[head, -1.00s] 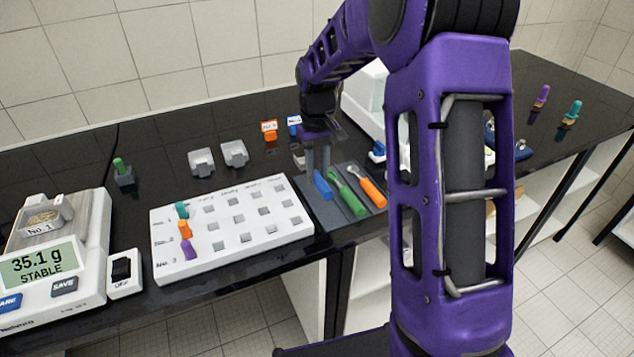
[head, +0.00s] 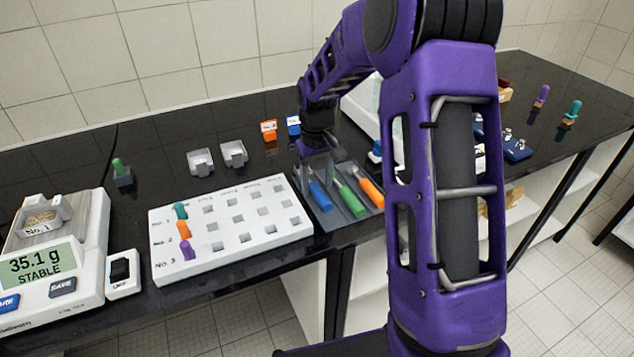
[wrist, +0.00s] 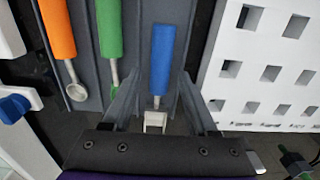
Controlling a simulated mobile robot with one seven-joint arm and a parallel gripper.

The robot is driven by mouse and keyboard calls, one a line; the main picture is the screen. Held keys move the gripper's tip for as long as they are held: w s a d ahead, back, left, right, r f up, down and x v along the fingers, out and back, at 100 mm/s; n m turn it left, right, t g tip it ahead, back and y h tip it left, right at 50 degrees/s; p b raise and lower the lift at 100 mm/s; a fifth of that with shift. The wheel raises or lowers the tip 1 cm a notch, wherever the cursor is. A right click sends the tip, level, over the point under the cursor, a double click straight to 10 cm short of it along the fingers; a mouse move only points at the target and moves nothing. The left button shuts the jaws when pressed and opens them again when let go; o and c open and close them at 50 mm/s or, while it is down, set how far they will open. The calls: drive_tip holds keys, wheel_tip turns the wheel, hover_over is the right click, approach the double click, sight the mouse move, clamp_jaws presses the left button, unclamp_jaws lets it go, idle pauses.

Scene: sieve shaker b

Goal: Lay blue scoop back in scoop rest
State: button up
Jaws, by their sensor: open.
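The blue scoop (head: 319,194) lies in the leftmost slot of the grey scoop rest (head: 328,217), beside the green and orange scoops. In the wrist view the blue scoop (wrist: 162,60) lies lengthwise in its slot, with its pale square bowl toward my gripper. My gripper (head: 318,172) is just above the rest's back end. In the wrist view my gripper (wrist: 158,95) is open, with one finger on each side of the scoop's narrow neck and a gap on both sides. Whether the fingertips touch the rest is hard to tell.
The green scoop (head: 349,198) and orange scoop (head: 371,192) lie alongside in the rest. A white perforated rack (head: 232,249) with several coloured pegs stands close on the left. A balance (head: 48,262) reads 35.1 g.

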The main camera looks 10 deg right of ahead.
sight(317, 187)
wheel_tip(317, 187, up, 12)
drive_tip(key=p, duration=0.1)
drive_tip(key=shift+r, duration=0.15)
idle(0.3)
